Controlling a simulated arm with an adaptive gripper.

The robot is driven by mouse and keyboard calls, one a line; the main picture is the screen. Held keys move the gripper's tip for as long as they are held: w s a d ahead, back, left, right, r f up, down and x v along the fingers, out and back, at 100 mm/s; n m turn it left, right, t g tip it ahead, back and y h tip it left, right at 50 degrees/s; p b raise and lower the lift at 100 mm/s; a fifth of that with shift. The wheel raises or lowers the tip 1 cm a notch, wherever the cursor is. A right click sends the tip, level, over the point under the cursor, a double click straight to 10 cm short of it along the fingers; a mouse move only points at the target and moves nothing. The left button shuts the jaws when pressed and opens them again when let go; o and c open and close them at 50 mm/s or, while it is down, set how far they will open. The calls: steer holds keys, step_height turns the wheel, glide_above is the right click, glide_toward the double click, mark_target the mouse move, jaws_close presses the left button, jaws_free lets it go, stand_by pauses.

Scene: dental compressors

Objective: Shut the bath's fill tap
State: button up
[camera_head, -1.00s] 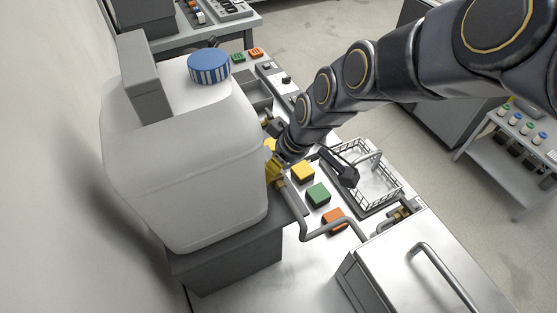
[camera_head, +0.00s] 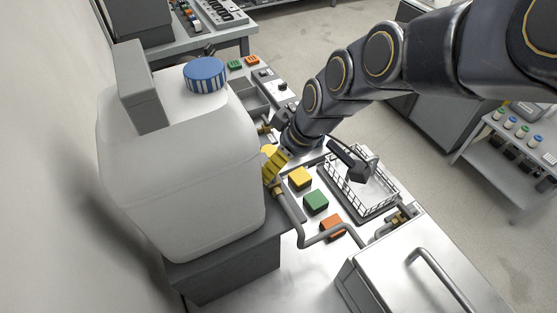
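A yellow tap handle (camera_head: 273,165) sits beside the large white container, above a brass fitting (camera_head: 278,190) on a grey pipe (camera_head: 300,222). The pipe bends right toward a steel bath (camera_head: 400,275) with a bar handle on top. The end of my arm, with my gripper (camera_head: 287,147), is right at the yellow handle's upper side. The fingers are hidden or too small to make out, so I cannot tell whether they touch the handle. Another brass fitting (camera_head: 402,216) is at the bath's far side.
The white container (camera_head: 185,165) with a blue-striped cap stands left on a grey block. Yellow (camera_head: 300,178), green (camera_head: 316,201) and orange (camera_head: 332,226) blocks sit on the steel top. A wire basket (camera_head: 380,200) lies to their right.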

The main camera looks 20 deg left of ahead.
steer(key=shift+v, duration=2.7)
steer(key=shift+d+f, duration=0.1)
steer(key=shift+d, duration=0.05)
steer(key=v, duration=1.2)
steer(key=shift+w, duration=0.1)
